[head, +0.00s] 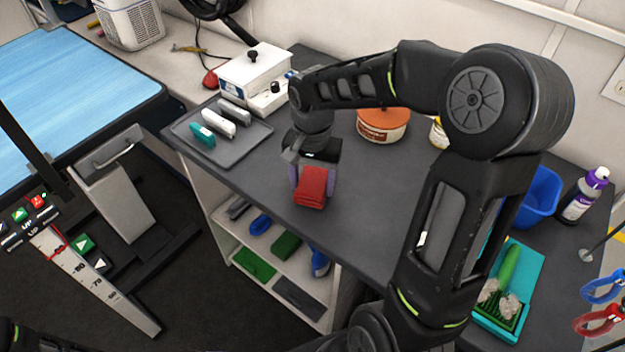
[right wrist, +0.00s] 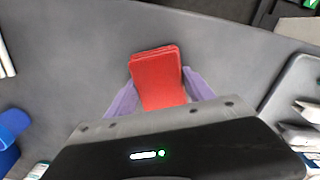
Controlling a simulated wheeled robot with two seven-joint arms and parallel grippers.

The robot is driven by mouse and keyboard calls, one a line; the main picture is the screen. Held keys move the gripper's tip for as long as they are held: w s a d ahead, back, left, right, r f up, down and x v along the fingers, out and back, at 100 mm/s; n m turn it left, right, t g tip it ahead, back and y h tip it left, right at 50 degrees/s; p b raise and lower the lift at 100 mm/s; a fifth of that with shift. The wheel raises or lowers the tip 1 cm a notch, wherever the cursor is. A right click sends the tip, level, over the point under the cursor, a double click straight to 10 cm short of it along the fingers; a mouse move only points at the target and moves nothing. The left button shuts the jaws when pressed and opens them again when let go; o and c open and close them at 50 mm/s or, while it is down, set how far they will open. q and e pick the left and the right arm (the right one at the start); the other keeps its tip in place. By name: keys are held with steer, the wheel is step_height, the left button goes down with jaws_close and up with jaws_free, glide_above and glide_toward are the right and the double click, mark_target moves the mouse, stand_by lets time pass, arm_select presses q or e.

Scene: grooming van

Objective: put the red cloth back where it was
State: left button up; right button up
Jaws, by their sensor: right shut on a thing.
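The red cloth (head: 311,187) is a small folded block. My right gripper (head: 314,180) points down over the dark grey counter, its purple fingers shut on the two sides of the cloth. In the right wrist view the cloth (right wrist: 157,76) sits between the purple fingers, with the grey counter top behind it. The cloth is over the counter near its front edge; I cannot tell whether its underside touches the top. My left gripper is not in view.
Folded green (head: 286,245) and blue cloths lie on the shelf (head: 243,227) below the counter. A grey tray (head: 236,146) with clippers is at left, a white box (head: 254,72) behind it, an orange-lidded tub (head: 383,127) at the back. Counter around the cloth is clear.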

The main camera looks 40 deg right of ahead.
mark_target(312, 181)
steer(key=shift+f, duration=0.1)
steer(key=o, duration=1.2)
step_height(312, 181, up, 12)
steer(key=shift+r, duration=0.2)
stand_by(0.3)
